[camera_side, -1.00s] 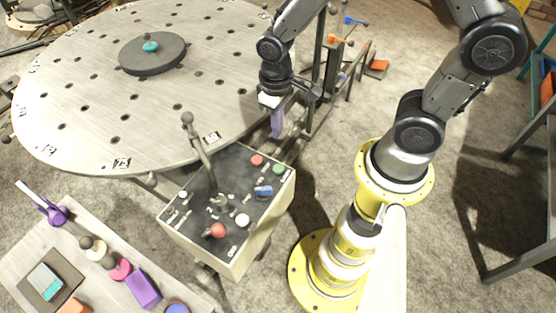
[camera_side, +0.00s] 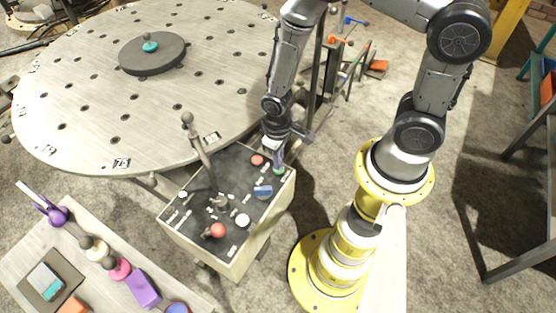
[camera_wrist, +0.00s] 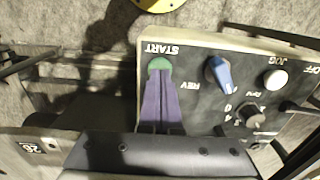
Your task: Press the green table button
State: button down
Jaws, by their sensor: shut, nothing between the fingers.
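The green button (camera_side: 278,171) sits at the right corner of the control box's dark top panel (camera_side: 240,165). In the wrist view the green button (camera_wrist: 159,66) is beside the word START. My gripper (camera_side: 279,166) is shut and empty, pointing down with its purple fingertips at the button. In the wrist view the shut fingertips (camera_wrist: 160,82) overlap the near edge of the green button. I cannot tell whether they touch it or hover just above.
The panel also carries a red button (camera_side: 257,160), a blue knob (camera_side: 263,192), a white button (camera_side: 242,220), a red knob (camera_side: 218,230) and a tall lever (camera_side: 200,145). A large round perforated table (camera_side: 80,100) stands behind. A bench (camera_side: 60,245) with small objects is front left.

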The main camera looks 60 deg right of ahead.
jog(key=shift+f, duration=0.2)
jog(key=shift+s+f, duration=0.15)
jog(key=shift+f, duration=1)
jog(key=shift+r, duration=0.1)
notch_tip(320, 180, up, 15)
jog(key=w, duration=0.1)
